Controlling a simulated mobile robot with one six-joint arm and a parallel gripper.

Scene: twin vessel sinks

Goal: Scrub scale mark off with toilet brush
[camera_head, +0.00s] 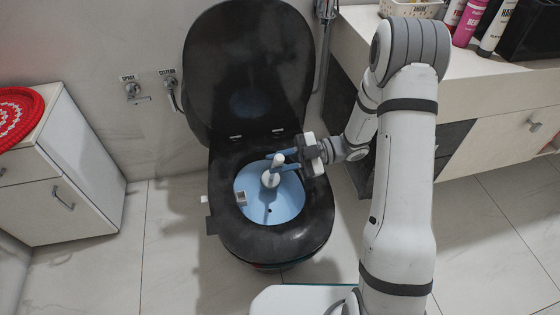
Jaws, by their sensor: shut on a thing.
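The toilet (318,220) stands in the middle of the view, with a black seat and its black lid (245,65) raised. Its bowl (290,204) is light blue inside. My gripper (283,161) reaches in from the right over the seat. Its blue fingers are shut on the white handle of the toilet brush (270,179), which stands roughly upright in the bowl. A small dark spot shows low in the bowl below the brush; I cannot tell whether it is the scale mark or the drain. The brush's lower end is hard to make out.
A white cabinet (65,190) with a red woven item (18,115) on top stands at the left. A counter (480,85) with bottles (470,22) and a basket (410,8) runs along the right. Wall valves (133,90) are behind. Tiled floor (165,240) lies free left of the toilet.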

